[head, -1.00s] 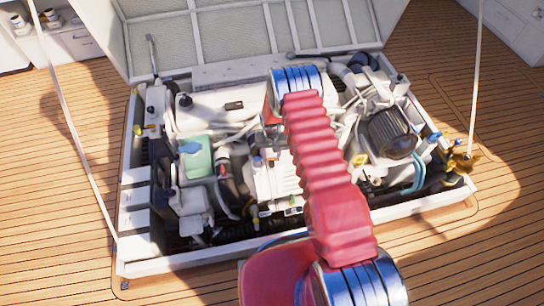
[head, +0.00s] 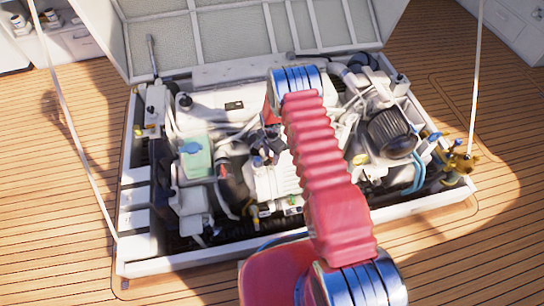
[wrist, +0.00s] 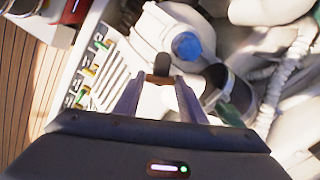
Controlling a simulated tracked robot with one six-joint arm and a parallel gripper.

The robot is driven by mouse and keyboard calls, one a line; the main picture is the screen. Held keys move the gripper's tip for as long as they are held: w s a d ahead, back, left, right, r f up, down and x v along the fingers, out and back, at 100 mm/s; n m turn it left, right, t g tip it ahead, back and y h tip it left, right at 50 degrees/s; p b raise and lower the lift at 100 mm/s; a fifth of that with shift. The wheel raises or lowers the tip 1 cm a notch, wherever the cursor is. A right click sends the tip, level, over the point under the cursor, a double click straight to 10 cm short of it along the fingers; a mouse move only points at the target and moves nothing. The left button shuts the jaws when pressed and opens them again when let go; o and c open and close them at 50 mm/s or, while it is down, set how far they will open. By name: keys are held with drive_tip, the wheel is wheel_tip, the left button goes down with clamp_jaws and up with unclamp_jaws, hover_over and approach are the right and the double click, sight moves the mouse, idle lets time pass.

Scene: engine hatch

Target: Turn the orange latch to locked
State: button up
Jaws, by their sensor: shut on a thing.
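In the wrist view my gripper (wrist: 161,78) has its two grey fingers close together around a small dark brown, knob-like piece (wrist: 162,64). The piece stands up between the fingertips, in front of a white part of the engine. I see no clear orange on it and cannot tell whether it is the latch. In the head view the dark end of my gripper (head: 266,146) shows just left of my red arm, over the middle of the engine. My arm hides what lies directly behind it, and no orange latch stands out there.
A white reservoir with a blue cap (wrist: 187,46) is close beyond the fingers. A white slatted panel with small green and yellow fittings (wrist: 90,72) is to the left. Pipes and hoses crowd the right. The white hatch frame (head: 200,261) surrounds the engine; wooden deck lies outside.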

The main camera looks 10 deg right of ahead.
sight(271, 158)
drive_tip(key=m, duration=0.5)
drive_tip(key=shift+m, duration=0.3)
idle(0.4)
drive_tip(key=o, duration=0.8)
drive_tip(key=shift+r, duration=0.1)
wheel_tip(271, 158, up, 14)
drive_tip(key=shift+f, duration=0.25)
idle(0.6)
